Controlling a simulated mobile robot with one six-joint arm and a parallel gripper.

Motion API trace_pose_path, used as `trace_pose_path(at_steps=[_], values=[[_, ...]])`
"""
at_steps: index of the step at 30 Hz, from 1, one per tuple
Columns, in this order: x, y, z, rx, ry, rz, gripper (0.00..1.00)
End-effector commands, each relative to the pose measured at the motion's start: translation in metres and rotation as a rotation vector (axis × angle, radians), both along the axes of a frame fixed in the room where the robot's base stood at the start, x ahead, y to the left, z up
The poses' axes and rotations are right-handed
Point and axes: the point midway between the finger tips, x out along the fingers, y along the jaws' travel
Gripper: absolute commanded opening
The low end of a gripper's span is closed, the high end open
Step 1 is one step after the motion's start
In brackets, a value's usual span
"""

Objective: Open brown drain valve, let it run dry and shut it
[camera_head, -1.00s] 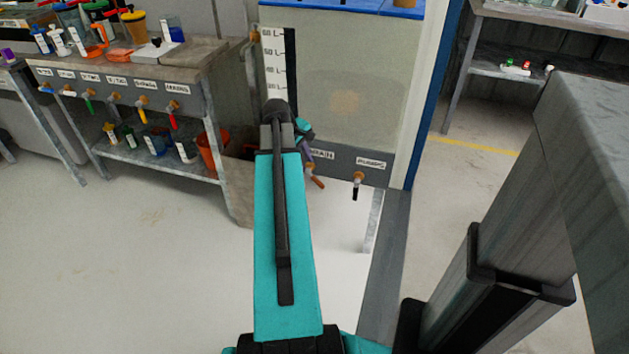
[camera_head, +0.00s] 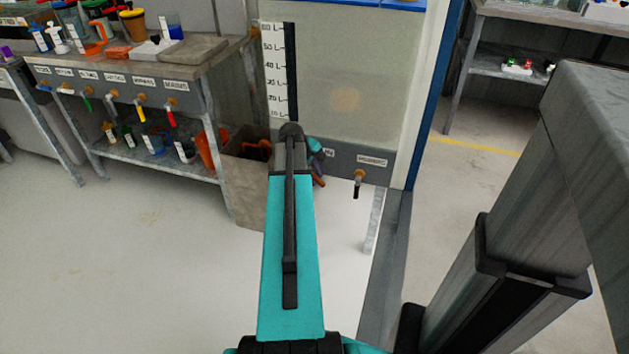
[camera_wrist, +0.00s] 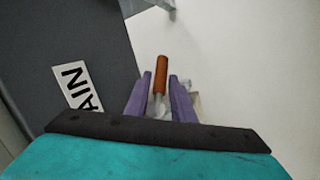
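The brown drain valve's handle (camera_head: 318,181) sticks out below the grey strip at the foot of the tank, mostly hidden behind my arm in the head view. The wrist view shows the brown handle (camera_wrist: 160,75) between the two purple fingers of my gripper (camera_wrist: 162,82). The fingers stand apart, with narrow gaps seen beside the handle. The DRAIN label (camera_wrist: 78,88) lies to the left of the fingers. In the head view my gripper (camera_head: 320,172) is mostly hidden behind my arm. The tank (camera_head: 355,90) has a litre scale and looks cloudy; its liquid level is unclear.
The floor in front is clear.

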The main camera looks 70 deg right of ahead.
Motion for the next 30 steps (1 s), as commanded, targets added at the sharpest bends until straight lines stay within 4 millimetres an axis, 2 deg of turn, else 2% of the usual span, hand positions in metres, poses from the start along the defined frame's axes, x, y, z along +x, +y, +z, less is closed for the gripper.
trace_pose_path(at_steps=[4, 14, 18, 19, 23, 24, 30], values=[[-0.0017, -0.0037, -0.0088, 0.0, 0.0, -0.001, 0.22], [-0.0022, -0.0043, -0.0103, 0.0, 0.0, -0.001, 0.22], [-0.0021, -0.0043, -0.0103, 0.0, 0.0, -0.001, 0.02], [-0.0021, -0.0043, -0.0103, 0.0, 0.0, -0.001, 0.0], [-0.002, -0.0043, -0.0103, 0.0, 0.0, -0.001, 0.0], [-0.0015, 0.0016, -0.0101, 0.0, 0.001, 0.002, 0.0], [-0.0035, -0.0036, -0.0099, 0.002, 0.008, -0.003, 0.0]])
